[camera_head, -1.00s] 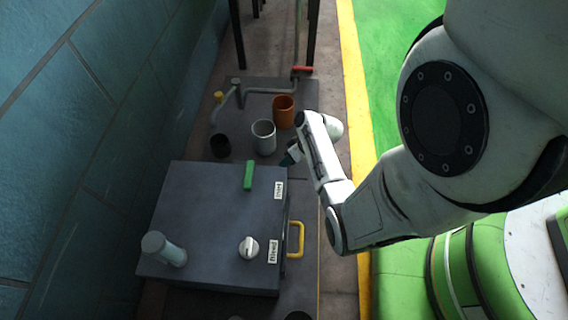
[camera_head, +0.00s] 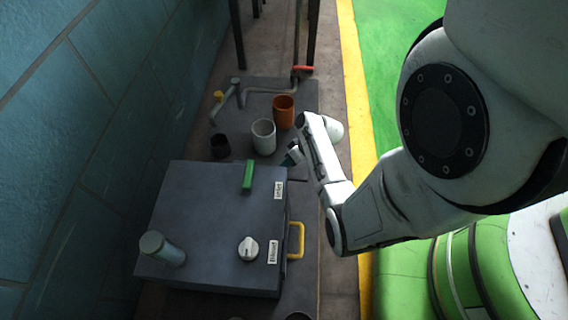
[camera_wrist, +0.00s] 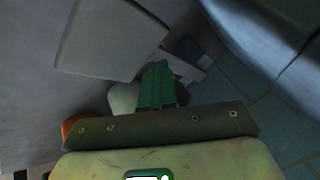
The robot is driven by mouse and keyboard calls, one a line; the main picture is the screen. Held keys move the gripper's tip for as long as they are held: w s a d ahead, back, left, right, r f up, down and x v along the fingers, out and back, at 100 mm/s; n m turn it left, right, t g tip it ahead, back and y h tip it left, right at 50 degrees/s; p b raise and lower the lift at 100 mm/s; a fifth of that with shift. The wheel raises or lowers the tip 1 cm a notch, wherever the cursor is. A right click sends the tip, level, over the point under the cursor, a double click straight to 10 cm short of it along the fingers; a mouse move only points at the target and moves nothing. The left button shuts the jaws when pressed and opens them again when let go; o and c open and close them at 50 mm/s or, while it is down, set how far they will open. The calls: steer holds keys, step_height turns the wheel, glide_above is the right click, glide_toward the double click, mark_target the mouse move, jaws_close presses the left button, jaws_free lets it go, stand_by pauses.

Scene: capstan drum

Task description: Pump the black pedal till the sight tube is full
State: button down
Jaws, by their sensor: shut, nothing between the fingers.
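My gripper (camera_head: 292,156) is beside the right back corner of the grey box (camera_head: 205,215) in the head view. Its green fingers (camera_wrist: 158,86) are shut and empty in the wrist view. A short grey-teal cylinder (camera_head: 162,248), which looks like the sight tube, stands on the box's near left corner; its fill level cannot be made out. I cannot clearly pick out the black pedal. A thin dark bar (camera_head: 297,180) shows at the box's right back edge, just below my fingers, but I cannot tell what it is.
The box carries a green block-like handle (camera_head: 249,175), a white knob (camera_head: 248,248) and a yellow side handle (camera_head: 297,240). Behind it stand a black cup (camera_head: 220,146), a white cup (camera_head: 263,137) and an orange cup (camera_head: 284,112), near bent pipes. A wall (camera_head: 70,150) bounds the left.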

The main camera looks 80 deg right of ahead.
steer(key=shift+s+a+f+b, duration=0.1)
steer(key=shift+s+f+b, duration=0.15)
steer(key=shift+f, duration=0.25)
steer(key=shift+s+f+b, duration=0.25)
steer(key=shift+f, duration=0.2)
stand_by(0.4)
steer(key=shift+r, duration=0.1)
steer(key=shift+w+r+p, duration=0.2)
steer(key=shift+r+p, duration=1.1)
steer(key=shift+p, duration=0.1)
steer(key=shift+w+r+p, duration=0.3)
steer(key=shift+r+p, duration=0.65)
steer(key=shift+w+r+p, duration=0.3)
steer(key=shift+r+p, duration=0.6)
steer(key=shift+r, duration=0.05)
steer(key=shift+f, duration=0.2)
steer(key=shift+f, duration=0.15)
steer(key=shift+s+f+b, duration=0.1)
steer(key=shift+f+b, duration=0.75)
steer(key=shift+f, duration=0.1)
